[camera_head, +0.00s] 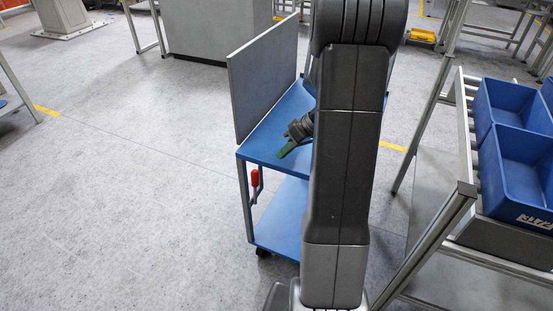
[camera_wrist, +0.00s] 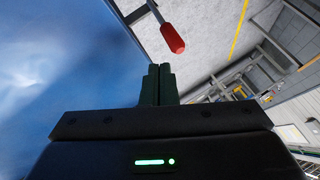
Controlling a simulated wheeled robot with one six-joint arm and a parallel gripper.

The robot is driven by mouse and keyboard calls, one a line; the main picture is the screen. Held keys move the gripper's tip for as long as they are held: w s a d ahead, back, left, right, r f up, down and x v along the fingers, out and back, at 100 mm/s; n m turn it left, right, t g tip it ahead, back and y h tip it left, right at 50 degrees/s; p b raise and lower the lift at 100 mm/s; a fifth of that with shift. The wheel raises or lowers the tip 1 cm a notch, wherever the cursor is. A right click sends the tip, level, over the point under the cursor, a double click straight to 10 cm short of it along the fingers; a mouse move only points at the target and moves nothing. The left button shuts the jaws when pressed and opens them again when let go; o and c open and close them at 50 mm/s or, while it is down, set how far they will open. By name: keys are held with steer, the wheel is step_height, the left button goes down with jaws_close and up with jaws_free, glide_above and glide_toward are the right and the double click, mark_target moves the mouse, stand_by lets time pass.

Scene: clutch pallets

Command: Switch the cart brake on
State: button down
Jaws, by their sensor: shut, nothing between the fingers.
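The cart (camera_head: 262,150) has a blue top, a blue lower shelf and a grey upright panel. The red knob (camera_wrist: 172,38) also shows in the wrist view, ahead of the fingertips and slightly right, with a gap between. My gripper (camera_head: 284,151) is above the near part of the cart top, a short way right of and above the lever. In the wrist view my gripper (camera_wrist: 160,70) has its fingers together and holds nothing. My arm hides the cart's right side.
A rack with blue bins (camera_head: 515,165) stands to the right of the cart. A grey cabinet (camera_head: 215,28) stands behind it. The floor (camera_head: 120,200) left of the cart is open.

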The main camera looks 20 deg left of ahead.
glide_toward(256, 188)
steer(key=a, duration=0.1)
steer(key=w+a+f, duration=0.1)
steer(key=a, duration=0.1)
steer(key=shift+w+a+f, duration=0.2)
steer(key=shift+w+f, duration=0.05)
steer(key=shift+f, duration=0.15)
steer(key=shift+b, duration=0.55)
